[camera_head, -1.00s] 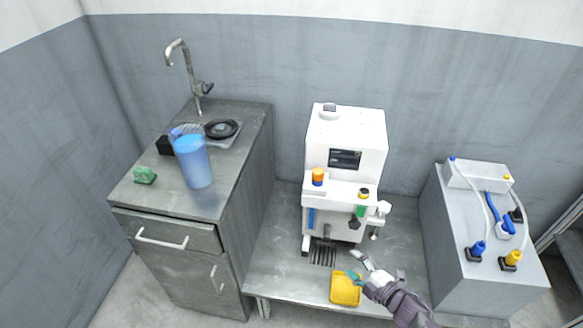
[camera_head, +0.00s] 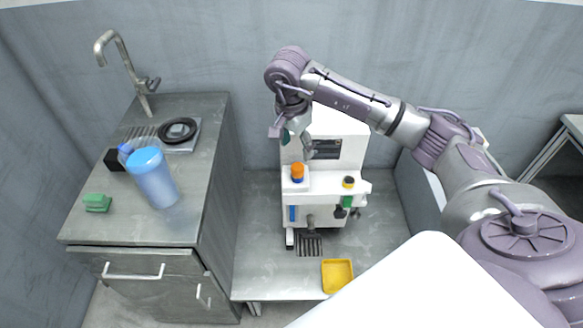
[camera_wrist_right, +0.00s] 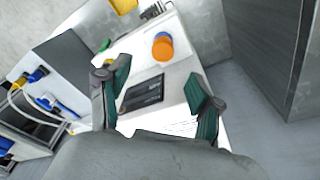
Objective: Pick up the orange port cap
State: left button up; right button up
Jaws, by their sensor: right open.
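The orange port cap (camera_head: 297,168) sits on a blue base on the left of the white machine's (camera_head: 325,182) front ledge. It also shows in the right wrist view as an orange disc (camera_wrist_right: 163,45) with blue at its edge, beyond the fingertips. My right gripper (camera_head: 298,146) is above and just behind the cap, pointing down. In the right wrist view its two green-padded fingers (camera_wrist_right: 160,92) are spread wide, with only the machine's white face and dark screen between them. The gripper is open, empty and apart from the cap. My left gripper is not in view.
A black-and-yellow cap (camera_head: 348,182) sits right of the orange one on the ledge. A yellow tray (camera_head: 337,276) lies on the bench in front. The counter (camera_head: 205,160) at left holds a blue jug (camera_head: 153,178) and a green block (camera_head: 97,203).

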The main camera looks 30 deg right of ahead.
aim_at(298, 166)
jog(key=f, duration=0.4)
jog(key=shift+w+d+f, duration=0.1)
jog(key=shift+d, duration=0.1)
jog(key=f, duration=0.1)
jog(key=f+p, duration=0.1)
jog(key=f, duration=0.2)
jog(key=shift+w+d+f+p, duration=0.15)
jog(key=shift+w+d+p, duration=0.05)
jog(key=shift+d+p, duration=0.15)
jog(key=shift+f, duration=0.45)
jog(key=c, duration=1)
